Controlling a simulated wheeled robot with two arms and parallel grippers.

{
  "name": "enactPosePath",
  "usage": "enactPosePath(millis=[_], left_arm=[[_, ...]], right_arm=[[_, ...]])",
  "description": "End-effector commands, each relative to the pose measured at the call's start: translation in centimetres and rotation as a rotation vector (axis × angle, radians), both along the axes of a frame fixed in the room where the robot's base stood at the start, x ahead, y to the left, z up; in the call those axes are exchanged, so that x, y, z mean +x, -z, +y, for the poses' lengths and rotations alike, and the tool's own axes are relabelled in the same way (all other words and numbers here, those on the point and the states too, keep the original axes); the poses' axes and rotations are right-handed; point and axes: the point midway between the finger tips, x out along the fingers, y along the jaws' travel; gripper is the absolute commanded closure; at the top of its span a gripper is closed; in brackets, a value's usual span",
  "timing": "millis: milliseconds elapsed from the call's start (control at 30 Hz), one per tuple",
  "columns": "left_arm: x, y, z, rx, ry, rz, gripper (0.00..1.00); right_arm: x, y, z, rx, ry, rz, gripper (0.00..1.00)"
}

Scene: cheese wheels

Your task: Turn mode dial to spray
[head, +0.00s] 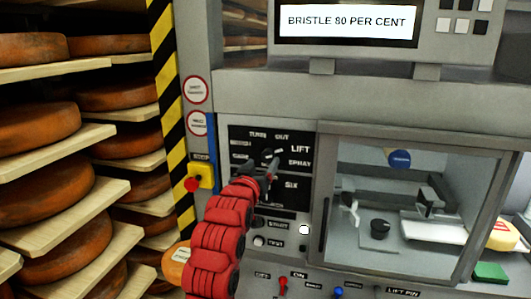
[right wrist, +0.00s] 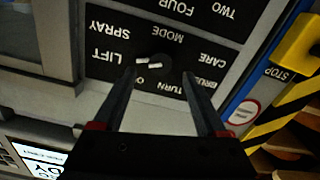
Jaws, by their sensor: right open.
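The mode dial (right wrist: 157,71) is a dark round knob with white marks on a black panel (head: 240,135). Labels around it read TURN, OUT, LIFT, SPRAY, CARE and BRUSH in the two views. In the right wrist view, upside down, a white mark on the dial lies toward the LIFT side; its exact setting is hard to tell. My right gripper (right wrist: 159,75) is open, with its fingertips either side of the dial. I cannot tell whether they touch it. In the head view my right gripper (head: 264,170) partly hides the dial. My left gripper is not in view.
A display (head: 347,21) above reads BRISTLE 80 PER CENT. A red stop button (head: 192,184) on a yellow box is left of the panel. A glass-fronted chamber (head: 322,215) stands right. Shelves of cheese wheels (head: 40,130) fill the left. Switches line the lower ledge.

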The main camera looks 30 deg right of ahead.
Motion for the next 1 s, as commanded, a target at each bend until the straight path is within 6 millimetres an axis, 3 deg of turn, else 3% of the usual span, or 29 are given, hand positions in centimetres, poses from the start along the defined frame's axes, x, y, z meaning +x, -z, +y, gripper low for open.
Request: enactPosePath(millis=[233,633,1000], left_arm=[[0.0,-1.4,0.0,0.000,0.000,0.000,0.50],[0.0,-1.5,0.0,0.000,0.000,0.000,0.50],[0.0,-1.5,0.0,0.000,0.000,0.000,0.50]], right_arm=[[2.2,-0.2,-2.6,-0.002,0.000,0.002,0.26],[2.8,0.0,-3.2,0.002,-0.002,-0.001,0.26],[2.8,0.0,-3.2,0.001,-0.002,-0.001,0.91]])
